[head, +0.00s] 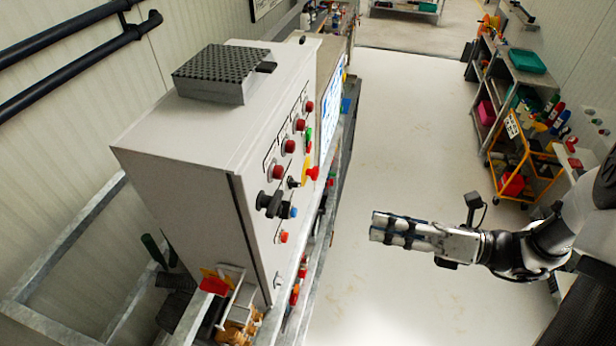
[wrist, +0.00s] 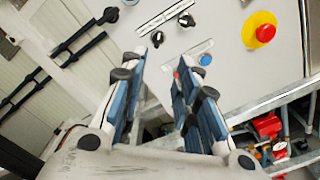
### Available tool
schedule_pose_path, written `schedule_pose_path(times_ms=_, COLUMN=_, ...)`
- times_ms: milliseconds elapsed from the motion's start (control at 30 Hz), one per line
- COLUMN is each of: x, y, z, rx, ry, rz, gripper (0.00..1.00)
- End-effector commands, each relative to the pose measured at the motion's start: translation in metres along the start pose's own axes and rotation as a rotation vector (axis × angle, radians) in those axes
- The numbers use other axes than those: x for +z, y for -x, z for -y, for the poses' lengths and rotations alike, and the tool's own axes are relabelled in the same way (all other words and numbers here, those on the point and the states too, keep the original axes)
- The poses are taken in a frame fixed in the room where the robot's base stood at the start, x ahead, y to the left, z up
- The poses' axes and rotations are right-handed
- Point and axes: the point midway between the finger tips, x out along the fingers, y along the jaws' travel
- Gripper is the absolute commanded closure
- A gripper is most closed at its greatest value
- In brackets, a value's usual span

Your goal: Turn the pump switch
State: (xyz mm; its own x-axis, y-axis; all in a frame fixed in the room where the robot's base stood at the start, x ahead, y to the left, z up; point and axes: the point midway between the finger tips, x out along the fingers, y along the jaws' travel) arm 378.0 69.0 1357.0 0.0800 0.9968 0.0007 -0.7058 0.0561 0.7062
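The light grey control cabinet (head: 180,150) stands at the left in the head view, with a row of red buttons (head: 289,146) and black rotary switches (head: 268,203) on its front. The wrist view shows two black rotary knobs, an upper one (wrist: 187,20) and a lower one (wrist: 157,38), on the grey panel (wrist: 235,75). I cannot tell which one is the pump switch. My gripper (head: 374,226) is right of the cabinet front, apart from it. In the wrist view its blue-lined fingers (wrist: 160,62) are apart with nothing held between them.
A red emergency stop on yellow (wrist: 262,31) and a blue button (wrist: 206,59) are near the knobs. Metal rails and red fittings (wrist: 268,126) lie below the panel. An orange cart (head: 520,150) stands at the right. The pale floor (head: 400,130) between is clear.

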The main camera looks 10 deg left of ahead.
Motion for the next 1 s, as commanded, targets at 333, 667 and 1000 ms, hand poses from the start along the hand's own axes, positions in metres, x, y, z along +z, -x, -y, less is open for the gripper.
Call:
schedule_pose_path(times_ms=333, x=-0.002, y=-0.058, z=-0.001, rx=0.007, ry=-0.003, rz=-0.005, gripper=0.71)
schedule_pose_path(times_ms=667, x=-0.002, y=-0.129, z=-0.001, rx=0.005, ry=-0.001, rz=-0.005, gripper=0.71)
schedule_pose_path(times_ms=1000, x=-0.001, y=-0.170, z=0.000, rx=0.001, ry=0.000, rz=-0.002, gripper=0.71)
